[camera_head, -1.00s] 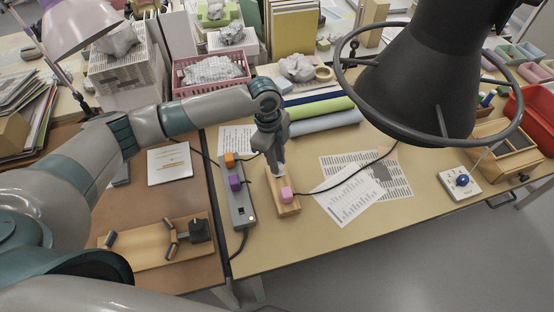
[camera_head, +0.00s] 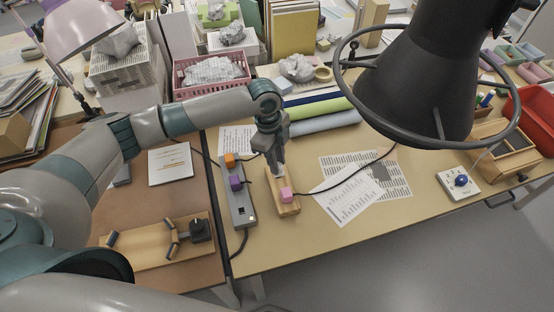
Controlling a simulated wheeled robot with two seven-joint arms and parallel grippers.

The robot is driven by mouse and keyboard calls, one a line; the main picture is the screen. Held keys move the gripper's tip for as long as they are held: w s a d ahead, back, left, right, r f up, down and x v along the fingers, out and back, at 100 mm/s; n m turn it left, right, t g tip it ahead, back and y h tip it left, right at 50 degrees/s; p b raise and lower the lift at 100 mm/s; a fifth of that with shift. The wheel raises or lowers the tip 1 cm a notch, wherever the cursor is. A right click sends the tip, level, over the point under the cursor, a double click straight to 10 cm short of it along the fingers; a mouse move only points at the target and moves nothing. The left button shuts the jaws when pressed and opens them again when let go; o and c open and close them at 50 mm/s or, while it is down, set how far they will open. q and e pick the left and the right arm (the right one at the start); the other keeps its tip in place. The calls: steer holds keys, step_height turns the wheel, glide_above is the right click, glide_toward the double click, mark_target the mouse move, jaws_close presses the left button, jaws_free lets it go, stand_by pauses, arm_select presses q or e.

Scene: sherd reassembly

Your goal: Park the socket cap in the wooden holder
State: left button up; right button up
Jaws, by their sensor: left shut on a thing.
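The wooden holder (camera_head: 291,209) is a narrow light-wood block lying on the tan table, with a pink plug (camera_head: 287,193) standing at its near end. My left gripper (camera_head: 279,172) points down over the far end of the holder. It is shut on a small whitish piece, which looks like the socket cap (camera_head: 280,174). The fingers hide most of it, and I cannot tell whether it touches the wood. My right gripper is not in view.
A grey power strip (camera_head: 240,211) with an orange plug (camera_head: 230,160) and a purple plug (camera_head: 236,183) lies left of the holder. Printed papers (camera_head: 345,200) and a cable lie to the right. Rolled sheets (camera_head: 318,108) lie behind. A big dark lamp (camera_head: 415,95) hangs at upper right.

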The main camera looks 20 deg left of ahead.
arm_select(q)
steer(key=shift+p, duration=0.75)
stand_by(1.4)
steer(key=shift+f+b, duration=0.35)
steer(key=shift+f, duration=0.6)
stand_by(1.1)
steer(key=o, duration=1.5)
steer(key=shift+r, duration=0.15)
steer(key=shift+r+p, duration=3.85)
steer(key=shift+r, duration=0.05)
steer(key=shift+s+f, duration=0.1)
